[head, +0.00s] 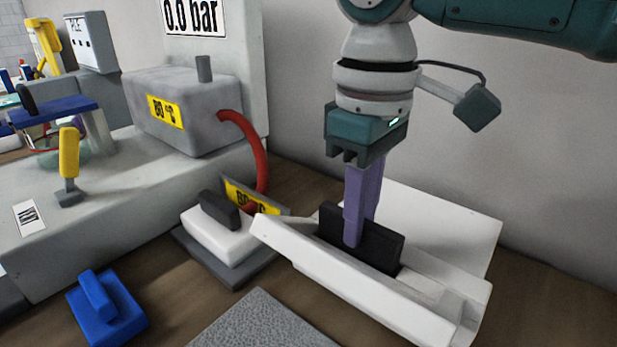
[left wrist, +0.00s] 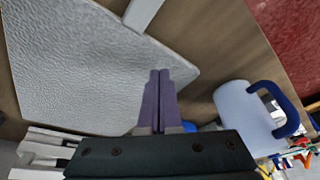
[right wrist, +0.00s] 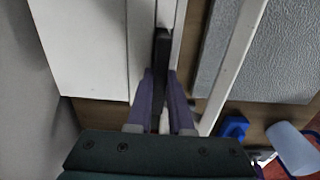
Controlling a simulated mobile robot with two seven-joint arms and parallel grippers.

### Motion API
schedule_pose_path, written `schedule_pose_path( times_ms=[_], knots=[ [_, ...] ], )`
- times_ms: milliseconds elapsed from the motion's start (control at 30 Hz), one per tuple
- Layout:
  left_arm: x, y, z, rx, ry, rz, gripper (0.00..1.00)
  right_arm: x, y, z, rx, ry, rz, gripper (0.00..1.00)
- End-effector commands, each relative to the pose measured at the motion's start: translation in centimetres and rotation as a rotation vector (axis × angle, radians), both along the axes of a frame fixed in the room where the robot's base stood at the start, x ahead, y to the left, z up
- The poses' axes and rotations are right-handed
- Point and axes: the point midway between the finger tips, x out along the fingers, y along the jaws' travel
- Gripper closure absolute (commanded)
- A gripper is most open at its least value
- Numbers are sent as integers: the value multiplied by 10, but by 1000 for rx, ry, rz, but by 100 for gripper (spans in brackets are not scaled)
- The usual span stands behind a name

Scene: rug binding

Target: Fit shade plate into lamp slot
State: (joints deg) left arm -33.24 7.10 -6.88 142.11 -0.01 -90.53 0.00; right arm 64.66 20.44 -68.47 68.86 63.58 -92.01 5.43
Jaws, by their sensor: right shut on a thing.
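The dark shade plate (head: 385,245) stands upright in the head view, between the long walls of the white lamp body (head: 340,275). My right gripper (head: 355,235) points down from above and is shut on the plate. In the right wrist view, the plate (right wrist: 163,55) shows edge-on between the purple fingers, in line with the white channel. The plate's lower edge is hidden behind the front wall, so I cannot tell how deep it sits. My left gripper (left wrist: 160,80) shows only in its wrist view, its fingers together and empty above the table.
A white iron-like tool (head: 222,240) on a grey base stands left of the lamp. A blue handled block (head: 107,310) and a grey textured mat (head: 265,325) lie in front. A grey machine box (head: 185,110) has a red hose. A pale mug (left wrist: 243,115) is at right.

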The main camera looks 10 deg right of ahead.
Motion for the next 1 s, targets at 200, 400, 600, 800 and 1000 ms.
schedule_pose_path(
  times_ms=[200,400,600,800,1000],
  knots=[
    [0,0,0,2,0,-2,100,0,0,-3,0,0,0,69],
    [0,0,0,1,0,-1,100,0,0,-2,0,0,0,51],
    [0,0,0,0,0,0,100,0,0,-2,0,0,0,51],
    [0,-1,4,-5,0,4,100,1,1,21,2,-3,0,51],
    [0,-2,9,-9,0,5,100,1,0,67,2,-5,1,51]
  ],
)
